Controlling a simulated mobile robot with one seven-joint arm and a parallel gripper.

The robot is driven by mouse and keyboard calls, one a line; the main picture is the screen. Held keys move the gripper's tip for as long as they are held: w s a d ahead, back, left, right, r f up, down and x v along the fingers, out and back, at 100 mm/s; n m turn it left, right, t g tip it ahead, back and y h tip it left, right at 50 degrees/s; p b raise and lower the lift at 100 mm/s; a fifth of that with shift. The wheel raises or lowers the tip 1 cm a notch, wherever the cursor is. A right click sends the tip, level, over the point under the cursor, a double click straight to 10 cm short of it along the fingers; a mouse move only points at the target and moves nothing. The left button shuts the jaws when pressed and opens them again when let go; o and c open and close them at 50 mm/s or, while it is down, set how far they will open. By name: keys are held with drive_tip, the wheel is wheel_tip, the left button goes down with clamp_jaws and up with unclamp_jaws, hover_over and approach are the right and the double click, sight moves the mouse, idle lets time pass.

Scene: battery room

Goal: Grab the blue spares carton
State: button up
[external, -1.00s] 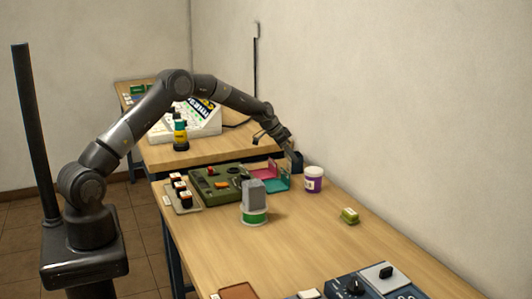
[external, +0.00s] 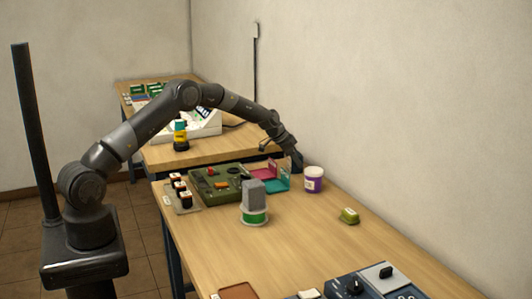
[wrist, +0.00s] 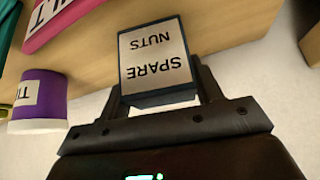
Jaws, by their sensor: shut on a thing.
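The blue spares carton (wrist: 157,52) is a small dark blue box with a pale label reading "SPARE NUTS", upside down in the wrist view. My gripper (wrist: 160,82) is shut on it, with one finger against each side. In the external view my gripper (external: 296,158) is at the back of the near table by the wall, and it largely hides the carton there. I cannot tell whether the carton touches the table.
A purple tub (external: 314,180) with a white lid stands close to the right of my gripper. Pink and teal holders (external: 275,183) are close on its left. A green-based spool (external: 255,216) with a grey block stands nearer. The table's middle right is mostly clear.

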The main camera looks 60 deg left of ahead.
drive_tip(key=c, duration=0.4)
drive_tip(key=shift+c, duration=0.2)
drive_tip(key=shift+r, duration=0.1)
